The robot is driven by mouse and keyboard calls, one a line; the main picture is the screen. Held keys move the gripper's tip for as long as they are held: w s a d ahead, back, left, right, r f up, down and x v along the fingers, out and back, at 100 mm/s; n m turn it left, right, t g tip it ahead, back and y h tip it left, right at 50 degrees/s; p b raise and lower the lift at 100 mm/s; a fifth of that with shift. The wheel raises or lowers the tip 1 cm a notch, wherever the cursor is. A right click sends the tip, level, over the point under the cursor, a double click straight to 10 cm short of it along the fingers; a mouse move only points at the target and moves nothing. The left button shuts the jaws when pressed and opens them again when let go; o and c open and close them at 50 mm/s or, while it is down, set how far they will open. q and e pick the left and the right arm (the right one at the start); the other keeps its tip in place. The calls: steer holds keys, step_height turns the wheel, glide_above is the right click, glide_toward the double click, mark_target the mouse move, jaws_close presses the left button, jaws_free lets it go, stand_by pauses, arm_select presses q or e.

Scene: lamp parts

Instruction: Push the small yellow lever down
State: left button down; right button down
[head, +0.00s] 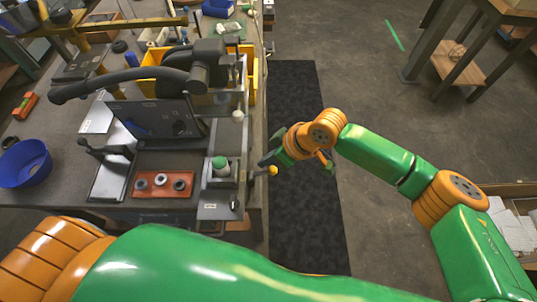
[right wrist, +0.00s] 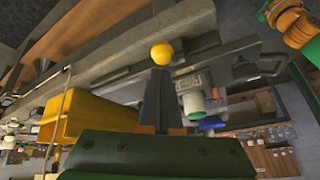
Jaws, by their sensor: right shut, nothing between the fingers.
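The small yellow lever shows as a round yellow knob (head: 272,171) at the right edge of the workbench, beside the grey fixture. In the right wrist view the knob (right wrist: 161,54) sits just beyond my fingertips. My right gripper (head: 265,162) is shut and empty, right next to the knob. Its dark fingers (right wrist: 160,82) point at the knob in the right wrist view; I cannot tell whether they touch it. The lever's shaft is mostly hidden. My left arm crosses the bottom of the head view, but its gripper is out of view.
A grey fixture with a green-topped white part (head: 220,166) stands beside the knob. A red tray (head: 150,194) holds ring-shaped parts. A blue bowl (head: 25,163) and yellow bin (head: 252,85) are on the bench. Floor over the dark mat (head: 300,90) is clear.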

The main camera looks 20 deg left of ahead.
steer(key=shift+s+d, duration=0.1)
steer(key=shift+d, duration=0.25)
steer(key=shift+a+f, duration=0.1)
steer(key=shift+a, duration=0.05)
steer(key=shift+d+f+y+b, duration=0.25)
steer(key=shift+y+b, duration=0.15)
steer(key=shift+b, duration=0.2)
